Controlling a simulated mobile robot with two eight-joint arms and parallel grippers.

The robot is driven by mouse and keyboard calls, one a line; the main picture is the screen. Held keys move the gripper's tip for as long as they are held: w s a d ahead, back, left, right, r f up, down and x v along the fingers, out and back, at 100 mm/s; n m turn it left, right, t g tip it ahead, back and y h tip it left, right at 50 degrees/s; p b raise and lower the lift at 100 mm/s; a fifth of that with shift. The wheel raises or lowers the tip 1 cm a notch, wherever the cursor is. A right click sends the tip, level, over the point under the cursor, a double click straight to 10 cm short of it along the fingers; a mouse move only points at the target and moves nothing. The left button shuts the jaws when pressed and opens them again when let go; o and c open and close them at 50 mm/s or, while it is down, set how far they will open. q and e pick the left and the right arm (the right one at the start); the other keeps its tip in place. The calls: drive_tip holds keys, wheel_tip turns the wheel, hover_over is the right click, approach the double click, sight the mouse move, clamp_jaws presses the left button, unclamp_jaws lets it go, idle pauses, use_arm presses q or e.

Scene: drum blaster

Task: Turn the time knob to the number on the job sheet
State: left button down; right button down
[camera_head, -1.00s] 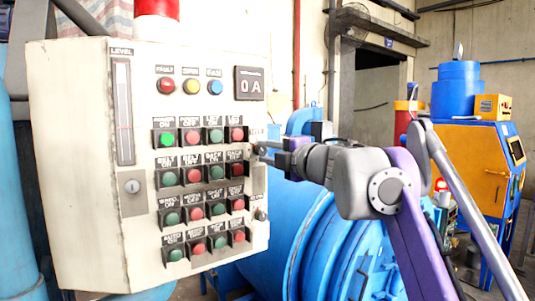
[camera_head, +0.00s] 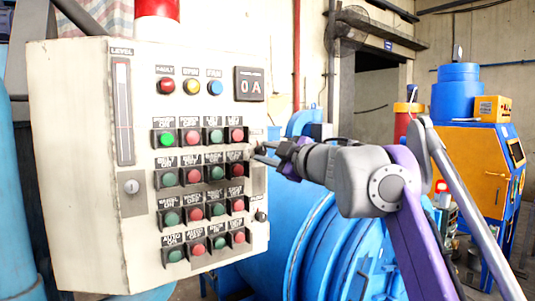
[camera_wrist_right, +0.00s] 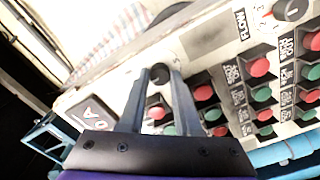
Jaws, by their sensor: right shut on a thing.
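The control panel (camera_head: 85,180) fills the left of the head view, with rows of green and red buttons. My right gripper (camera_head: 257,152) is at the panel's right edge, its fingers pointing at the face. In the right wrist view the fingertips (camera_wrist_right: 160,72) are closed around a dark round knob (camera_wrist_right: 160,74). The knob's label and scale cannot be read, so its setting cannot be told. A second dark knob (camera_head: 261,216) is lower on the right edge; it also shows in the wrist view (camera_wrist_right: 292,10), near a FLOW label. No job sheet can be made out. My left gripper is out of view.
The green lit button (camera_head: 166,139) is close to other buttons. A large blue drum machine (camera_head: 310,240) stands right behind the panel, and an orange and blue cabinet (camera_head: 470,165) is farther right.

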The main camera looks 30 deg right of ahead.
idle(0.5)
drive_tip(key=c, duration=0.6)
unclamp_jaws()
drive_tip(key=shift+s, duration=0.1)
drive_tip(key=shift+s+d, duration=0.1)
drive_tip(key=shift+s, duration=0.2)
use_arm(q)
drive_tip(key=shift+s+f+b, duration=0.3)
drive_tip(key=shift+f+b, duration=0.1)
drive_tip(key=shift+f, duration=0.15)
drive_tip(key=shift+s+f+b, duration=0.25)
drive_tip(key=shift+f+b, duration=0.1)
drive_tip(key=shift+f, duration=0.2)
use_arm(e)
drive_tip(key=s, duration=1)
drive_tip(key=shift+d, duration=0.35)
